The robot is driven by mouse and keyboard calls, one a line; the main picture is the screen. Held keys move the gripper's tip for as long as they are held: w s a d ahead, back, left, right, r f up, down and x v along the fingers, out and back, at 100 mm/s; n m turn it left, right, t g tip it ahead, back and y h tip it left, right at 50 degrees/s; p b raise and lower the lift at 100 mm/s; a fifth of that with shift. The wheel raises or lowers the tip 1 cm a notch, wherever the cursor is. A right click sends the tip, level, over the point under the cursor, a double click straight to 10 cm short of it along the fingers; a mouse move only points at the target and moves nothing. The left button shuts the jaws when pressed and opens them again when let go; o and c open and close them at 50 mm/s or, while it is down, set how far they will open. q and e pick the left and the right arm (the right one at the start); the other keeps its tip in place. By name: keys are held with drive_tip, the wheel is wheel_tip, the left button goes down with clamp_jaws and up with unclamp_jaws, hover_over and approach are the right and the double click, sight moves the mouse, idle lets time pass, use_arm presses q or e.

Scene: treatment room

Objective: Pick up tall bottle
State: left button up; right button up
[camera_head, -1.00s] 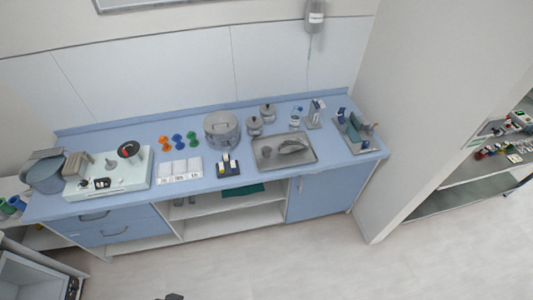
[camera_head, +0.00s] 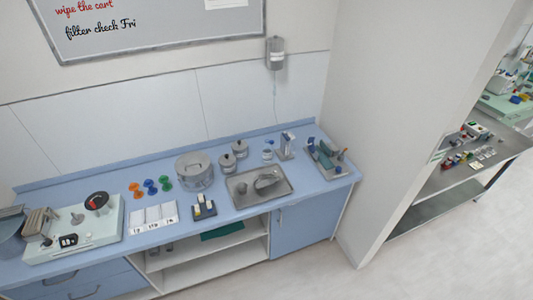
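No bottle stands out clearly as the tall one. A small white bottle with a blue top (camera_head: 268,151) stands on the blue counter (camera_head: 232,217), behind the metal tray. A grey and blue upright item (camera_head: 287,146) stands just right of it, too small to tell what it is. Slim blue and green items lie or stand in a grey tray (camera_head: 313,159) at the counter's right end; whether one is a bottle I cannot tell. Neither of my grippers is in view.
A steel tray with a dish (camera_head: 243,202), a large lidded pot (camera_head: 194,171), two small lidded pots and a pale device (camera_head: 100,239) crowd the counter. A wall dispenser (camera_head: 276,54) hangs above. A wall separates a shelf unit (camera_head: 418,192) at right. Floor in front is clear.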

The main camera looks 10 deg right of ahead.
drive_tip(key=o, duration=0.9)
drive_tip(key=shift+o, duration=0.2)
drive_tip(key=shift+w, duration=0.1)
